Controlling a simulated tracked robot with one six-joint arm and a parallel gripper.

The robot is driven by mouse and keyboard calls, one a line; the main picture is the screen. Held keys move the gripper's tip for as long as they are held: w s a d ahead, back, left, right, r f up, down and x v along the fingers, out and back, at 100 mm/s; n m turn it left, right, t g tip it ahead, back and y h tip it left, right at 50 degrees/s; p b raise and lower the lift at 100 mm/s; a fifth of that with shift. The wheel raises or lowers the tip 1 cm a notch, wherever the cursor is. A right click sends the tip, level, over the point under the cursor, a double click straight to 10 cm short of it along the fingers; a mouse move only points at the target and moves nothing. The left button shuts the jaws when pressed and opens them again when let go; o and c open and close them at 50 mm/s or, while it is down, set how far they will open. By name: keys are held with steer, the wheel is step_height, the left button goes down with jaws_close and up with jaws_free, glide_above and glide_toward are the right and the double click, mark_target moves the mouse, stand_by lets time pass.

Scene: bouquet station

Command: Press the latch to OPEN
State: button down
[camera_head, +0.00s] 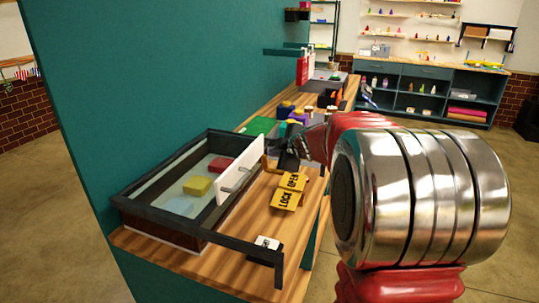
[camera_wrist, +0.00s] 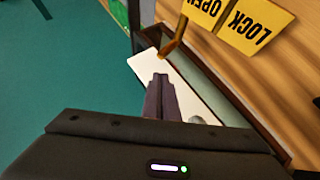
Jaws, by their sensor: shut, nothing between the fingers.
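Two yellow plates lie on the wooden top, OPEN (camera_head: 293,181) and LOCK (camera_head: 285,201). They also show in the wrist view, OPEN (camera_wrist: 207,8) and LOCK (camera_wrist: 257,25). A brass-coloured bent lever, likely the latch (camera_wrist: 175,37), stands beside the OPEN plate, at the edge of a white panel (camera_wrist: 150,68). The white panel (camera_head: 238,178) stands upright at the right side of the dark-framed case (camera_head: 170,213) in the head view. My gripper (camera_wrist: 160,82) is shut and empty, its tips over the white panel near the lever. I cannot tell whether they touch.
The case holds a yellow block (camera_head: 197,186) and a red block (camera_head: 220,164). A small white-labelled block (camera_head: 266,243) sits by the front corner of the frame. A teal wall (camera_head: 150,80) rises behind the bench. Several small items and bins stand farther along the bench.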

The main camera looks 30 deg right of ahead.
steer(key=shift+x, duration=4.75)
